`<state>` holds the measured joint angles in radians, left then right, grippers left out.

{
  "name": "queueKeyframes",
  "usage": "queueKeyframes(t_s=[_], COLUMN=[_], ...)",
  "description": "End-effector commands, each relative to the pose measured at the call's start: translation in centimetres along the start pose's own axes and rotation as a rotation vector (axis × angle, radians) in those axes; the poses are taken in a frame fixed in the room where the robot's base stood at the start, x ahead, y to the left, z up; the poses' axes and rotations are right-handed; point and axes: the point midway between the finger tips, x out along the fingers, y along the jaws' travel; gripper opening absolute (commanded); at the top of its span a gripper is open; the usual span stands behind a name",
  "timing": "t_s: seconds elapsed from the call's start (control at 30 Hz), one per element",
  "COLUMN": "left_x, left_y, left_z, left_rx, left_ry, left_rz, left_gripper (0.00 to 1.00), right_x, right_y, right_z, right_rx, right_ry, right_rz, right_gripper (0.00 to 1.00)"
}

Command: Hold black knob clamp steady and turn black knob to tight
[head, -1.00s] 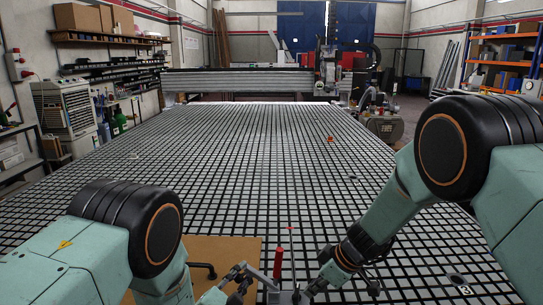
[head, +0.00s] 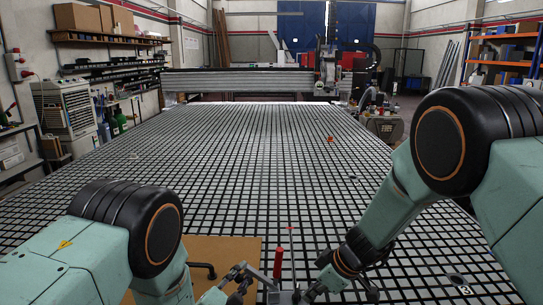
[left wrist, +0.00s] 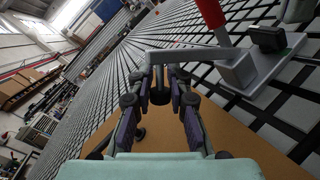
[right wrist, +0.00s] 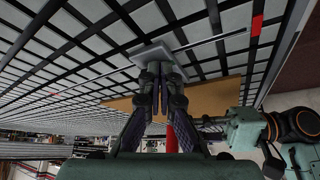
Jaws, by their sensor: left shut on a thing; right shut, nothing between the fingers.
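The clamp has a grey base (left wrist: 262,68), a red upright handle (left wrist: 211,12) and a grey arm reaching left in the left wrist view. A black knob (left wrist: 268,38) sits on its base. My left gripper (left wrist: 160,78) is shut around the black end piece under the clamp arm. In the head view the red handle (head: 278,262) stands between my left gripper (head: 241,277) and my right gripper (head: 303,296). In the right wrist view my right gripper (right wrist: 157,68) is shut and empty, its tips over the grey base plate (right wrist: 150,53). The fingers hide the knob there.
The clamp stands on a black-and-white grid table (head: 250,150). A brown board (head: 225,252) lies at the near left, with a black handle on it. A small orange-red object (head: 330,139) lies further back. The middle of the table is mostly clear.

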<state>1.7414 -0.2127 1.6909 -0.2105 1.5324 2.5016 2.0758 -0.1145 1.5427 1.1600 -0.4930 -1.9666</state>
Motion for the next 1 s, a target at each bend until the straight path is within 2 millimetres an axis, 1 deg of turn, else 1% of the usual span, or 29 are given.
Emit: queueKeyframes(t_s=[0.3,0.77,1.0], left_x=[0.03,0.03,0.03], left_y=[0.04,0.05,0.05], left_z=[0.05,0.05,0.05], left_rx=[0.0,0.0,0.0], left_ry=[-0.002,-0.002,-0.002], left_rz=[0.001,0.001,0.001], left_gripper=[0.0,0.0,0.0], right_x=[0.08,0.09,-0.19], right_y=[-0.57,-0.63,-0.78], right_z=[-0.12,-0.15,0.35], right_rx=[0.0,0.0,0.003], right_ry=[0.0,0.0,0.0], right_rz=[-0.001,-0.001,-0.001], right_gripper=[0.0,0.0,0.0])
